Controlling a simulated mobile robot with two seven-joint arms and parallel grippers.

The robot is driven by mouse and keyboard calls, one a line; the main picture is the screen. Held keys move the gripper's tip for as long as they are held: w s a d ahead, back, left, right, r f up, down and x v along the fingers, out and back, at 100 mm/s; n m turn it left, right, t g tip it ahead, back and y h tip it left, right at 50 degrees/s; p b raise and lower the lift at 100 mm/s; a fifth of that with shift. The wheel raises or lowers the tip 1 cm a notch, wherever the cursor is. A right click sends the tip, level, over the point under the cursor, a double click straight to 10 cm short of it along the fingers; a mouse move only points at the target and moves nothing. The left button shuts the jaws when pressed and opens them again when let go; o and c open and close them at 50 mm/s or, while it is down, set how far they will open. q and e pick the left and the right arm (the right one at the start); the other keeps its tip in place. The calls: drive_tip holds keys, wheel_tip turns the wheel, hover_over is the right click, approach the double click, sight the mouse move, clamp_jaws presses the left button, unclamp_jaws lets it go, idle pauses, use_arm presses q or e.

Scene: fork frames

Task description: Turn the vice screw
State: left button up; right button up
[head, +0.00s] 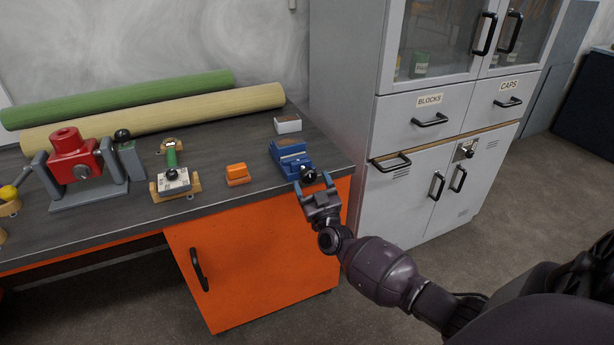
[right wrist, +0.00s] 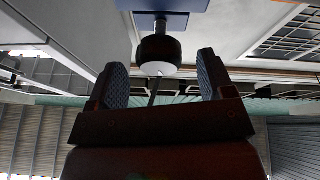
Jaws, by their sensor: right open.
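The blue vice (head: 289,157) stands near the right end of the dark workbench top (head: 225,205). Its screw has a round black knob (head: 307,173) facing the bench's front edge. My right gripper (head: 313,186) is open at the front of the vice, close to the knob. In the right wrist view the black knob (right wrist: 160,52) sits ahead of and between the two textured fingers of the open gripper (right wrist: 160,80), with a gap on each side. A blue part of the vice (right wrist: 165,5) shows at the top. My left gripper is not in view.
An orange block (head: 237,174), a small white-sided box (head: 288,123), a yellow-footed device (head: 174,182) and a red machine (head: 75,158) stand on the bench. Green (head: 120,99) and cream rolls (head: 155,117) lie behind. A grey cabinet (head: 345,85) stands right of the bench.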

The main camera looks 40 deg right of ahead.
sight(304, 170)
drive_tip(key=shift+x, duration=1)
drive_tip(key=shift+w+d+r, duration=0.1)
drive_tip(key=shift+w+r, duration=0.05)
drive_tip(key=shift+w, duration=0.25)
drive_tip(key=c, duration=0.9)
drive_tip(key=shift+m, duration=0.3)
